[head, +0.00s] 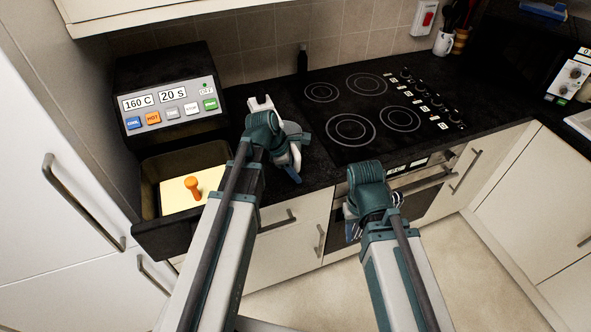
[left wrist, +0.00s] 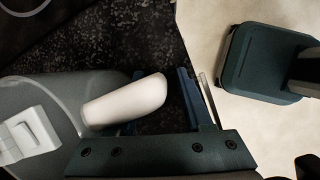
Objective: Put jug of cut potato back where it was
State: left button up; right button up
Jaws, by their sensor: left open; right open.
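The jug (left wrist: 45,92) is grey and see-through in the left wrist view, with a white handle (left wrist: 125,101) and a white piece (left wrist: 28,136) on top. My left gripper (head: 297,156) is open beside the jug. In the left wrist view its blue fingers (left wrist: 165,88) stand by the handle's end, which overlaps the left finger. Contact cannot be told. My right gripper (head: 352,220) is open in front of the oven, largely hidden. Cut potato cannot be made out.
A black fryer with buttons (head: 172,105) stands at the left. A hob (head: 375,110) lies to the right. Tall white cupboards (head: 45,235) bound the left side.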

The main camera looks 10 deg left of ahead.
pick_arm(q)
jog(key=p+v, duration=1.1)
jog(key=v, duration=0.1)
jog(key=s+d+m+g+y, duration=0.1)
jog(key=s+d+m, duration=0.5)
jog(key=m, duration=0.6)
jog(key=s+d+f+m+g+y, duration=0.1)
jog(key=s+d+m+y, duration=0.3)
jog(key=m, duration=0.8)
jog(key=s+d, duration=0.2)
jog(key=s, duration=0.1)
jog(key=shift+s+d+f+m+g, duration=0.15)
jog(key=shift+s+d+m+g, duration=0.15)
jog(key=shift+m+g, duration=0.1)
jog(key=shift+f, duration=0.1)
notch_tip(320, 180, down, 4)
jog(key=b, duration=0.4)
jog(key=shift+f, duration=0.2)
jog(key=shift+c, duration=0.2)
